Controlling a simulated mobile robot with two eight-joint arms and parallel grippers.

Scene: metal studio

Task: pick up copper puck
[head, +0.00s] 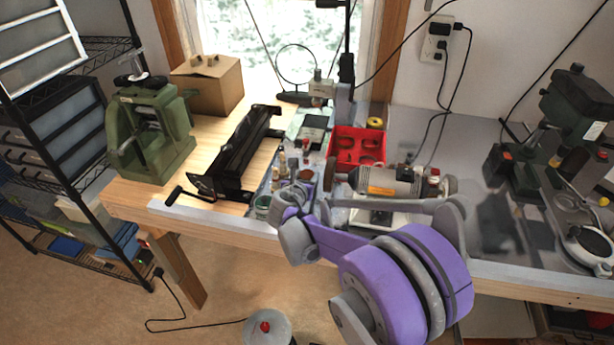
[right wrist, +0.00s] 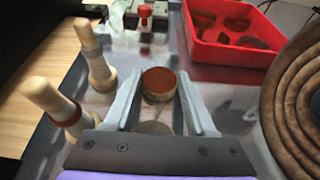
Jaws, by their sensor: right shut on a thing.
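The copper puck (right wrist: 158,84) is a short round piece with a reddish-brown top and a paler side. It sits between the two fingers of my right gripper (right wrist: 160,88), which is shut on it. I cannot tell whether the puck touches the grey bench surface below. My left gripper is not in view.
Two turned wooden handles (right wrist: 90,55) stand close left of the fingers. A bench grinder (head: 395,182) is to the right, a black metal brake (head: 235,150) and green press (head: 150,130) to the left.

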